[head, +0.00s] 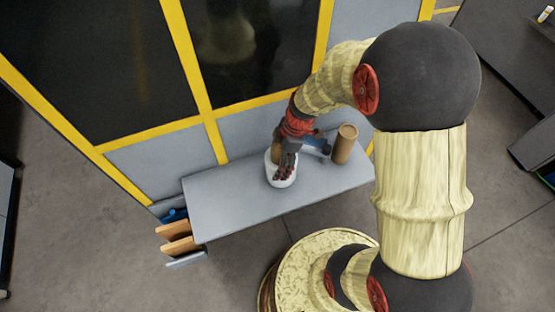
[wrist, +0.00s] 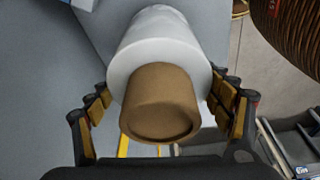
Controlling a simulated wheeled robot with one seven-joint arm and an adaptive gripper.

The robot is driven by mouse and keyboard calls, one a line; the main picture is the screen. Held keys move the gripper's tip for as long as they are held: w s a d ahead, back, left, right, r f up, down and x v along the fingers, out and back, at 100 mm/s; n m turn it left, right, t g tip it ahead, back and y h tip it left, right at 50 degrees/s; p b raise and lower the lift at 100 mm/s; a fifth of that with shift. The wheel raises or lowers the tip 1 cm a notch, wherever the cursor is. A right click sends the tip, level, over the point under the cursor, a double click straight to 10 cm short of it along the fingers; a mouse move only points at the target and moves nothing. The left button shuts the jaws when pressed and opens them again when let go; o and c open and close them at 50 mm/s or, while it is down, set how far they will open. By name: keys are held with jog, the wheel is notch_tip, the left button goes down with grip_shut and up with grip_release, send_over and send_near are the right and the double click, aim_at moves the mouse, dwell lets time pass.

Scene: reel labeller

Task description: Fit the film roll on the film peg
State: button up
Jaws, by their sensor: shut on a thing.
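The film roll (wrist: 160,45) is a white cylinder with a brown core (wrist: 160,100) sticking out of the end facing the wrist camera. My gripper (wrist: 160,85) has one finger on each side of the roll and is shut on it. In the head view the white roll (head: 281,174) is below my gripper (head: 287,172), over the grey table near its front edge. I cannot tell whether it touches the table top. I cannot make out the film peg in either view.
A brown open-topped tube (head: 345,144) stands on the grey table (head: 225,205) right of the roll. The table's left part is clear. Brown boards (head: 178,238) stick out beyond its left end. A yellow-framed machine with dark panels (head: 255,50) rises behind the table.

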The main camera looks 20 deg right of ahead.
jog(key=shift+f+b, duration=0.6)
jog(key=shift+f, duration=0.05)
jog(key=o, duration=2)
jog(key=shift+f, duration=0.1)
jog(key=v, duration=1.2)
